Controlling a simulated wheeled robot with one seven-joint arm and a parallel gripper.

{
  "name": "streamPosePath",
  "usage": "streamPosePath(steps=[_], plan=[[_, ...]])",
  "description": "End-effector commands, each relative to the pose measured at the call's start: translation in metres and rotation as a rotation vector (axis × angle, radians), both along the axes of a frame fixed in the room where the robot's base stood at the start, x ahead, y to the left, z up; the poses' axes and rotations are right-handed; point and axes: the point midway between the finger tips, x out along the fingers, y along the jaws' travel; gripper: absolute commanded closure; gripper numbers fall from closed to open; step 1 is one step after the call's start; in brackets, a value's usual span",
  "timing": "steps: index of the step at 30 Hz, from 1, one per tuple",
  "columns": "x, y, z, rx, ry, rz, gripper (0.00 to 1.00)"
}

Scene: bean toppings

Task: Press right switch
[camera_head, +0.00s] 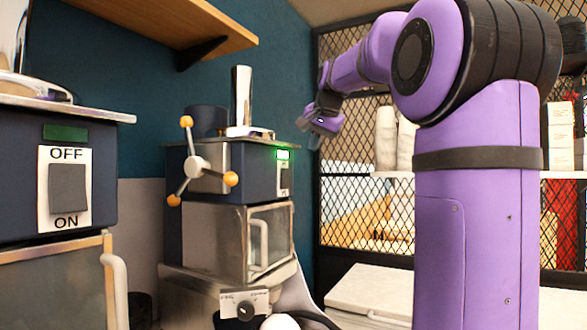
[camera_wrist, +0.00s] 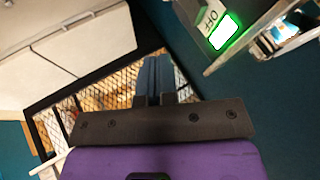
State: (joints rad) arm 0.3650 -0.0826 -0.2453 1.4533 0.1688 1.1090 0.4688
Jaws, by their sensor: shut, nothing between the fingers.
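The right switch (camera_head: 285,179) is a small dark rocker on a white plate on the dark blue machine (camera_head: 256,185) in the middle of the head view. A bright green light (camera_head: 283,154) glows just above it. In the wrist view the same lit green light (camera_wrist: 225,33) and part of the OFF label (camera_wrist: 210,17) show at the top right. The rocker itself is cut off there. My gripper (camera_head: 316,142) is shut and empty, to the right of the switch and slightly above it, apart from the machine. Its fingers (camera_wrist: 154,78) show close together in the wrist view.
A left machine has a larger switch (camera_head: 68,189) marked OFF and ON, with an unlit green panel (camera_head: 65,132) above. A three-spoked handle (camera_head: 197,163) with orange knobs sticks out left of the right switch. A wooden shelf (camera_head: 170,22) hangs above. Mesh (camera_head: 350,190) stands behind.

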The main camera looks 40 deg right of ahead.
Motion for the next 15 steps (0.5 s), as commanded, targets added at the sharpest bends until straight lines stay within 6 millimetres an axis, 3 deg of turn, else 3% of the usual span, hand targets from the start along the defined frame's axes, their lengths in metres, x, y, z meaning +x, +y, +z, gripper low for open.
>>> streamPosePath(steps=[5,15], plan=[[0.007,-0.002,-0.009,0.001,0.002,0.000,1.00],[0.042,-0.015,-0.055,0.002,0.004,-0.001,1.00]])
